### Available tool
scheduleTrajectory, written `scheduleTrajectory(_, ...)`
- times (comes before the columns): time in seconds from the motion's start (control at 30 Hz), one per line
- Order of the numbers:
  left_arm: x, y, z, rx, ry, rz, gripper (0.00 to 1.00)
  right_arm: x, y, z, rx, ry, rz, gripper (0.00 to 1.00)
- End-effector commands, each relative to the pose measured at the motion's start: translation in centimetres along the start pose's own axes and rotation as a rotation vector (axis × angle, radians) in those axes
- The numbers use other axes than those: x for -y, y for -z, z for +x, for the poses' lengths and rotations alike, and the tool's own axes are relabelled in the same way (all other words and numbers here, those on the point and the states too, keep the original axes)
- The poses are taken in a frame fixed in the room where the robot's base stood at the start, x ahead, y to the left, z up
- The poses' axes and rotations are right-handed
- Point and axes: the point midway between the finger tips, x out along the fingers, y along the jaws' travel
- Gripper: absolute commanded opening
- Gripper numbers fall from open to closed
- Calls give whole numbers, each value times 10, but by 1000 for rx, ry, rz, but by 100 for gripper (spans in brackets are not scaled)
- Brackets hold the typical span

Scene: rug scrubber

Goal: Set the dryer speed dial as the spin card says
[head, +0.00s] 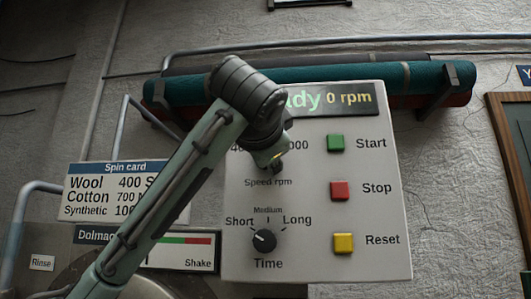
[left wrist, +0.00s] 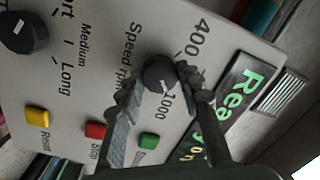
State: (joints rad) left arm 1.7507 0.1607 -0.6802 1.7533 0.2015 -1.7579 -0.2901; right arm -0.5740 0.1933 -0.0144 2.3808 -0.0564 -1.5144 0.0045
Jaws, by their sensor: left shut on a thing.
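The control panel (head: 345,215) has a speed dial hidden behind my left gripper (head: 276,168) in the head view, above the "Speed rpm" label. In the left wrist view, the dark speed dial (left wrist: 158,73) sits between the fingertips of my left gripper (left wrist: 158,82), which is shut on it. Labels 400 and 1000 show beside it; its exact setting is hard to read. The spin card (head: 112,188) lists Wool 400, Cotton 700 and Synthetic, with its right side hidden by my left arm. My right gripper is in neither view.
The time dial (head: 264,240) is below the speed dial. Start (head: 335,142), Stop (head: 339,190) and Reset (head: 344,243) buttons line the panel's right side. The display (head: 335,98) reads 0 rpm. Rolled rugs (head: 330,84) lie on a rack behind the panel.

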Motion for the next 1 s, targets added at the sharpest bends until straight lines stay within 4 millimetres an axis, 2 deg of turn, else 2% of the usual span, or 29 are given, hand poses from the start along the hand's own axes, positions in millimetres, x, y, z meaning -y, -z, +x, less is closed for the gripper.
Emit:
scheduleTrajectory(0.4, 1, 0, 0, -14, 4, 195, 6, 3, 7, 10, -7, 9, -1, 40)
scheduleTrajectory(0.97, 0, 0, 0, -16, 4, 224, 6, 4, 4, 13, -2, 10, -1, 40)
scheduleTrajectory(1.0, 0, 0, 0, -16, 3, 224, 39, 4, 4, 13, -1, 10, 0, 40)
